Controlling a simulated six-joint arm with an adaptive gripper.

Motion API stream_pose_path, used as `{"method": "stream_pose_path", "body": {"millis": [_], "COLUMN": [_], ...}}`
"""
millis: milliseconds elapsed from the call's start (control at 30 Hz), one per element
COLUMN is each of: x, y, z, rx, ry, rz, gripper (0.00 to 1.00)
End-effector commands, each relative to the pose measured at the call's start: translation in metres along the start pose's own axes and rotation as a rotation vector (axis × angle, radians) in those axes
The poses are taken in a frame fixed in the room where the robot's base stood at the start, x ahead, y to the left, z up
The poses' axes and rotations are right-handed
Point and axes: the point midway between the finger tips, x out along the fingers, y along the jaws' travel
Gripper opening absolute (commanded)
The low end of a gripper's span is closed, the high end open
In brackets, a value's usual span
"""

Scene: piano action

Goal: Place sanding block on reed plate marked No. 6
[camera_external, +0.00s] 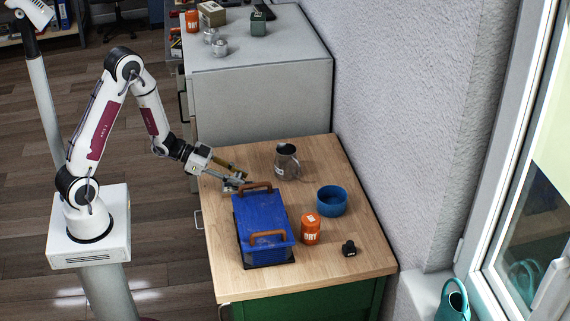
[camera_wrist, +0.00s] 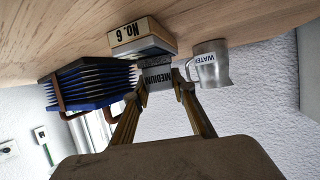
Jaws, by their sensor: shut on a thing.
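My gripper (camera_wrist: 160,88) is shut on a grey block labelled MEDIUM, the sanding block (camera_wrist: 157,77), in the wrist view. A cream-faced piece marked No. 6, the reed plate (camera_wrist: 128,34), lies by the wooden table, right beyond the held block. The block appears very close over the plate's near part; I cannot tell whether they touch. In the external view my gripper (camera_external: 236,182) is low over the table's back left part, behind the blue case. Block and plate are too small there to tell apart.
A blue ribbed case (camera_external: 262,215) with brown handles stands close in front of my gripper. A metal WATER mug (camera_external: 286,162) stands to the right. A blue bowl (camera_external: 332,201), orange can (camera_external: 310,229) and small black object (camera_external: 349,248) are farther right on the table (camera_external: 330,280).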

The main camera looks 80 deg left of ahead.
Motion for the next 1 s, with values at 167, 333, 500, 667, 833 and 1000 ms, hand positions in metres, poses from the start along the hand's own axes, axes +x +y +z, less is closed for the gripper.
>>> {"method": "stream_pose_path", "body": {"millis": [167,333,500,667,833,1000], "x": [0.0,0.0012,0.0011,0.0011,0.0008,-0.0028], "y": [-0.0001,-0.0001,-0.0001,-0.0001,-0.0001,-0.0006], "z": [-0.0001,0.0026,0.0023,0.0024,0.0017,-0.0004], "rx": [0.0,0.0,0.0,0.0,0.0,-0.001], "ry": [0.0,0.0,0.0,0.0,0.0,0.0], "rz": [0.0,0.0,0.0,0.0,0.0,-0.002], "gripper": [0.04,0.04,0.42,0.42,0.42,0.42]}}
